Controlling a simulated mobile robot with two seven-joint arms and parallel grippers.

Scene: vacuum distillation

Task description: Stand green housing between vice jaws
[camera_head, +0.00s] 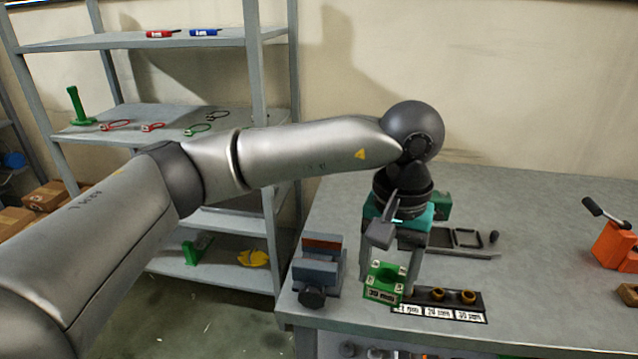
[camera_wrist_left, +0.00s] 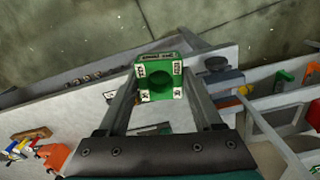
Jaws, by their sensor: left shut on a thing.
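The green housing (camera_head: 384,285) is a squarish block with a round bore and white labels. My left gripper (camera_head: 388,271) is shut on it, over the front of the workbench. In the left wrist view the housing (camera_wrist_left: 145,74) sits between the fingertips of my left gripper (camera_wrist_left: 160,80), its bore facing the camera. The blue-grey vice (camera_head: 318,272) stands at the bench's front left corner, left of the housing and apart from it. It also shows in the left wrist view (camera_wrist_left: 222,82), right of the fingers. My right gripper is not in view.
A black labelled rack (camera_head: 445,301) with brass-coloured rings lies just right of the housing. A grey tray (camera_head: 468,240) lies behind. Orange clamps (camera_head: 612,245) stand at the far right. Shelves (camera_head: 150,125) stand left of the bench. The bench's middle right is clear.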

